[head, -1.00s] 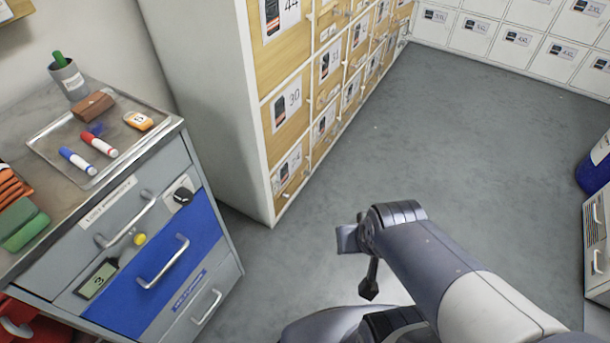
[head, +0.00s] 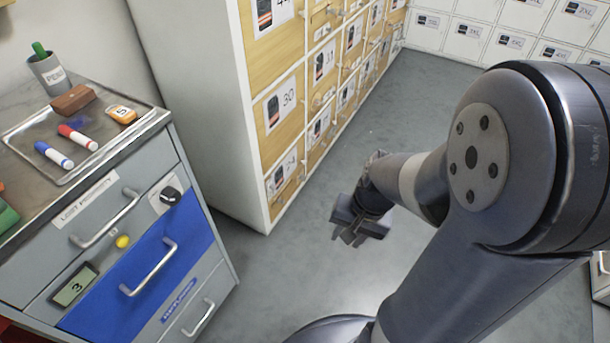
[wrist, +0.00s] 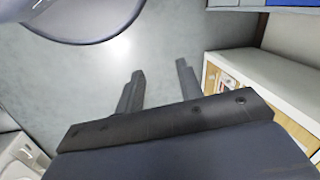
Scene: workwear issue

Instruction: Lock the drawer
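The drawer cabinet stands at the left in the head view. Its top grey drawer (head: 75,245) has a silver bar handle (head: 105,220) and a label. A black rotary knob (head: 171,195) sits on a pale plate at that drawer's right end. A yellow round button (head: 123,242) and a small display reading 3 (head: 75,285) are lower on the front. The blue drawer (head: 150,275) is below; the drawers look closed. My gripper (head: 358,232) is over the floor, right of the cabinet and apart from it. In the wrist view its two fingers (wrist: 158,88) are spread with nothing between them.
A tall locker unit (head: 215,110) rises behind the cabinet. The floor (head: 290,270) between cabinet and gripper is clear.

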